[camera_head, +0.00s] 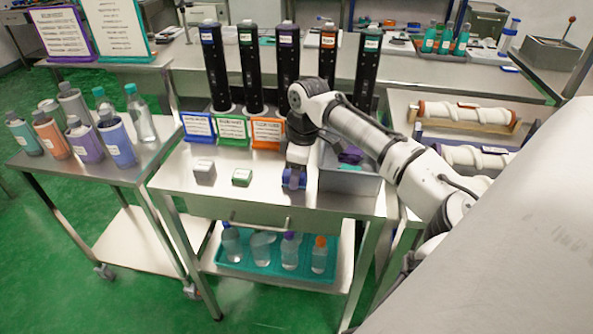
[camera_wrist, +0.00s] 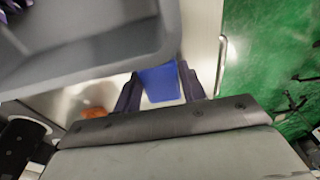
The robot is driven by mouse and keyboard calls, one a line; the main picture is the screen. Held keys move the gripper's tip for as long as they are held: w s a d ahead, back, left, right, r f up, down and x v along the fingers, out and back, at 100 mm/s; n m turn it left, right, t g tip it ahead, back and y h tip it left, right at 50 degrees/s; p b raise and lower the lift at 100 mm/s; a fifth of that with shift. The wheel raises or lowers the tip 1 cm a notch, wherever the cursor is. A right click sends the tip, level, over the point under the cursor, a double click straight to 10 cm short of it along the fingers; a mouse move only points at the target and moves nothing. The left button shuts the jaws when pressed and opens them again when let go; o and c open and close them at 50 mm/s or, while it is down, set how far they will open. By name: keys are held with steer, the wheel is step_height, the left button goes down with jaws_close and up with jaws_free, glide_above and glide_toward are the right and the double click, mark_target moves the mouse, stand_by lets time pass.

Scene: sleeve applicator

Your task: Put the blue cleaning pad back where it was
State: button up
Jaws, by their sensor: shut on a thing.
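The blue cleaning pad (camera_head: 293,184) is at the right part of the steel table's front, in front of the grey bin's left side. My gripper (camera_head: 295,174) points down and is shut on the pad. In the wrist view the pad (camera_wrist: 161,84) sits between the two dark fingers of my gripper (camera_wrist: 160,92). I cannot tell whether the pad touches the tabletop.
The grey bin (camera_head: 348,185), holding purple and teal items, stands close on the right; its wall (camera_wrist: 90,65) fills the wrist view's upper left. Dark upright dispensers (camera_head: 287,65) with coloured signs (camera_head: 231,129) stand behind. A bottle cart (camera_head: 60,165) is left. The table (camera_head: 222,198) has free room at front left.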

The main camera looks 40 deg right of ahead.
steer(key=o, duration=0.9)
steer(key=shift+o, duration=0.2)
step_height(320, 180, up, 12)
steer(key=s+b, duration=0.1)
steer(key=shift+d, duration=0.45)
